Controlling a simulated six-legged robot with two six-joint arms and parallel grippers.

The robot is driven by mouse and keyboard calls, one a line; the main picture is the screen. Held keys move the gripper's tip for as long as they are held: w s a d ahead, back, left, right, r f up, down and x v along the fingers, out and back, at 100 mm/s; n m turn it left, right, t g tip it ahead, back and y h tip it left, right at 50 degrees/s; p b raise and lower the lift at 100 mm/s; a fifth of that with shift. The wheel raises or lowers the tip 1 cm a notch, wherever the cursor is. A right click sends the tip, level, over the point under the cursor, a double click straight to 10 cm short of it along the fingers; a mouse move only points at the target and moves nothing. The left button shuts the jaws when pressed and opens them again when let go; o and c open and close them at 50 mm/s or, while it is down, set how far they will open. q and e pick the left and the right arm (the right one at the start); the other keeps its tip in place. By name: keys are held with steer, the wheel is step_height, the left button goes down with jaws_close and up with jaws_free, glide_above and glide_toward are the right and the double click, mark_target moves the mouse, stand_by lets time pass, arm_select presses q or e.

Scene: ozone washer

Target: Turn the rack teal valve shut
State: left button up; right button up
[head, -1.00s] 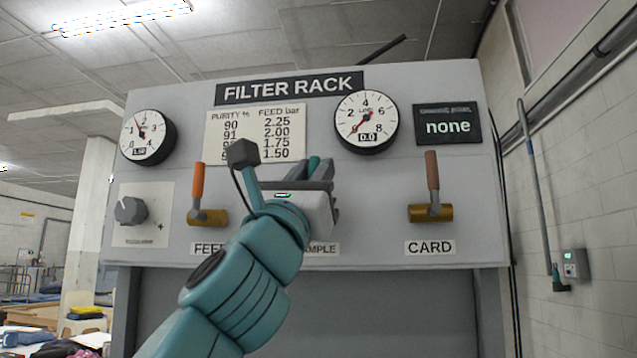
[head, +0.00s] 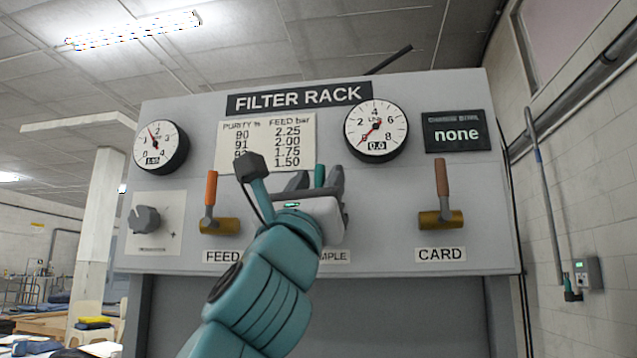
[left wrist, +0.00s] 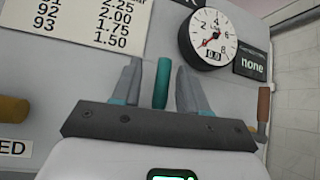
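The teal valve handle (head: 320,175) stands upright on the grey filter rack, above a label partly hidden by my arm that ends in "MPLE". Its lower part and valve body are hidden behind my gripper. My left gripper (head: 317,182) is in front of it, fingers pointing up. In the left wrist view the teal handle (left wrist: 162,82) stands between the two fingers of my left gripper (left wrist: 158,88). A gap shows on both sides of the handle, so the gripper is open around it, not clamped. My right gripper is not in view.
An orange-handled FEED valve (head: 211,188) is to the left and a brown-handled CARD valve (head: 441,180) to the right, both handles up. Gauges (head: 376,131) and (head: 160,147) a second gauge, a knob (head: 145,220) and a "none" display (head: 456,133) share the panel.

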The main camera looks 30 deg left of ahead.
arm_select(q)
steer(key=shift+d+f, duration=0.1)
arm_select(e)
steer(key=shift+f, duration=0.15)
arm_select(q)
steer(key=b+v, duration=1.4)
steer(key=v, duration=0.2)
steer(key=shift+b, duration=0.3)
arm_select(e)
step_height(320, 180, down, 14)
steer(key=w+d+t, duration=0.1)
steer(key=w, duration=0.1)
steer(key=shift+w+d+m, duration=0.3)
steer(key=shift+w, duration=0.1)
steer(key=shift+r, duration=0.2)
